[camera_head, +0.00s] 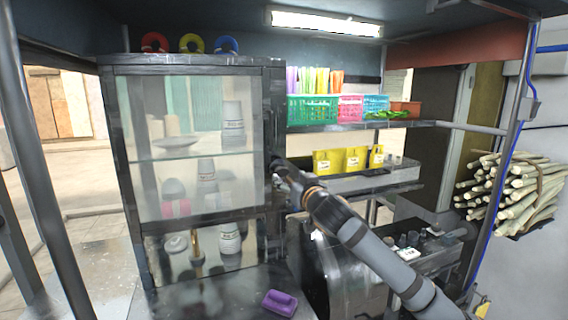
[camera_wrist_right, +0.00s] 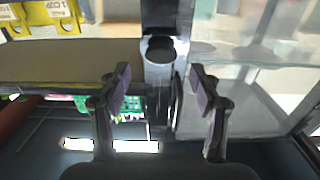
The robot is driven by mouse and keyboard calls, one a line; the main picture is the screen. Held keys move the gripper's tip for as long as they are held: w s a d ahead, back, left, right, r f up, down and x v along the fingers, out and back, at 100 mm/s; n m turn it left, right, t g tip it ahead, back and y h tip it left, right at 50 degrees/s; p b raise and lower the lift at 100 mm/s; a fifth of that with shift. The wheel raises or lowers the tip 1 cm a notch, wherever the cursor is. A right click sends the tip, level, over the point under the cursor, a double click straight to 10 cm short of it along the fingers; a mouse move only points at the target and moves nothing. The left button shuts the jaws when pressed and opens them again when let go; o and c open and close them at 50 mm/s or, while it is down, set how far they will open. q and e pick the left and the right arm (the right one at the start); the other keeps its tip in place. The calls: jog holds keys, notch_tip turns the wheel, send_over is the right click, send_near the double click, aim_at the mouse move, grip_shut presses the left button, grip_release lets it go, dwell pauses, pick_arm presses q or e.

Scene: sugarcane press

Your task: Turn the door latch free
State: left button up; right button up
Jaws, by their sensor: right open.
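The glass-fronted cabinet (camera_head: 190,140) stands left of centre in the head view, its framed door closed. A dark latch piece (camera_head: 270,125) runs along the door's right edge. In the wrist view, which looks upside down, a dark rounded latch part (camera_wrist_right: 160,50) on a metal upright lies between and beyond the fingertips. My right gripper (camera_head: 281,172) is at the door's right edge, partly hidden by its own wrist. In the wrist view the right gripper (camera_wrist_right: 161,88) has its two fingers apart, one on each side of the upright. Contact cannot be told. My left gripper is not in view.
Shelves with baskets (camera_head: 312,110) and yellow packets (camera_head: 328,161) are to the right. A purple object (camera_head: 280,302) lies on the counter below. Cane stalks (camera_head: 510,190) hang far right.

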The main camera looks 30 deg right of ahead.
aim_at(283, 172)
jog(key=p+x, duration=0.2)
jog(key=x, duration=0.2)
jog(key=shift+w+r, duration=0.15)
jog(key=shift+w, duration=0.55)
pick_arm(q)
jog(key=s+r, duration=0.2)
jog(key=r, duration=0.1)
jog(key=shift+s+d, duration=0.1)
pick_arm(e)
jog(key=shift+s, duration=0.1)
jog(key=c, duration=0.4)
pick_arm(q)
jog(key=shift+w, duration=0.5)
pick_arm(e)
jog(key=c, duration=0.7)
